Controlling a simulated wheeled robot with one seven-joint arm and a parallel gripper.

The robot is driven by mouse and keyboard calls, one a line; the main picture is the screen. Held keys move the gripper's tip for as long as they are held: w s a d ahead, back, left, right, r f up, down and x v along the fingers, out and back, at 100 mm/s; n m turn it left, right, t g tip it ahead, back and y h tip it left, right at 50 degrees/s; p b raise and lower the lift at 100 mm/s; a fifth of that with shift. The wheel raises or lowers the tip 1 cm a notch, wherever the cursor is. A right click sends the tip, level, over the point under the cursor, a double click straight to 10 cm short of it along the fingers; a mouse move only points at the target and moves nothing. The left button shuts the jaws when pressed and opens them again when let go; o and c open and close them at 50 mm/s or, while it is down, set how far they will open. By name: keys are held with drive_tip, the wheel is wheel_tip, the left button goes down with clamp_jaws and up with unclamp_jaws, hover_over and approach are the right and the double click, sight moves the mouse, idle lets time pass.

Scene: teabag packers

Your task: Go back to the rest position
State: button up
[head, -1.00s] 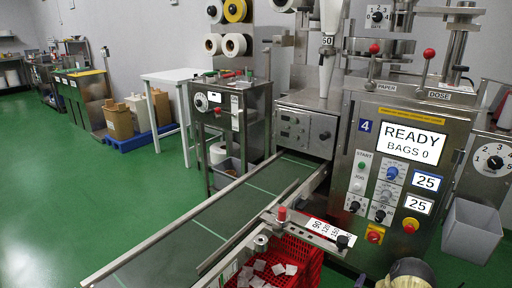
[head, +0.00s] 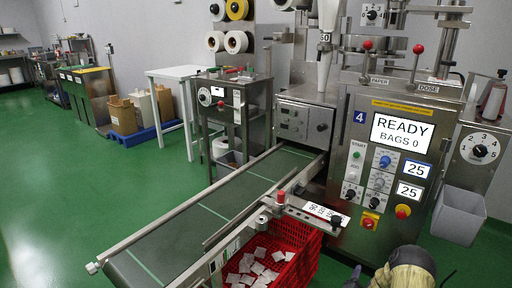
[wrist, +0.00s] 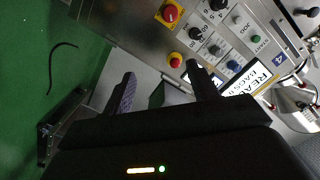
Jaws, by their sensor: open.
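My gripper (wrist: 160,88) shows in the wrist view with its two fingers apart and nothing between them. Beyond the fingers is the front panel of the packing machine (wrist: 225,35), seen rotated, with its red and yellow knobs, buttons and display. The machine's display (head: 402,134) reads READY, BAGS 0, and two small displays read 25.
A conveyor belt (head: 205,215) runs from the machine toward the lower left. A red crate (head: 305,262) with several white teabags stands beside it. A grey bin (head: 458,215) hangs at the machine's right. The green floor (head: 75,190) at the left is clear.

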drive_tip(key=a+r+n+g+y, duration=0.4)
drive_tip(key=a+r+n+y, duration=0.45)
drive_tip(key=a+r, duration=0.5)
drive_tip(key=s+a+r+n+g, duration=0.2)
drive_tip(key=s+a+r+g, duration=0.15)
drive_tip(key=s, duration=0.45)
drive_tip(key=s+a+r+n+g+p, duration=0.1)
drive_tip(key=s+a+r+n+g, duration=0.2)
drive_tip(key=s, duration=0.5)
drive_tip(key=s+a+r+n+g, duration=0.1)
drive_tip(key=s+a+r+n, duration=0.15)
drive_tip(key=s+r, duration=0.45)
drive_tip(key=w+d+r+p+v, duration=0.1)
drive_tip(key=w+p+v, duration=0.2)
drive_tip(key=p+v, duration=1.4)
drive_tip(key=w+d+r+p+v, duration=0.1)
drive_tip(key=w+p+v, duration=0.3)
drive_tip(key=p+v, duration=1.3)
drive_tip(key=y+p, duration=0.1)
drive_tip(key=p, duration=0.2)
drive_tip(key=shift+d+m, duration=0.2)
drive_tip(key=shift+m, duration=0.2)
drive_tip(key=shift+r, duration=0.1)
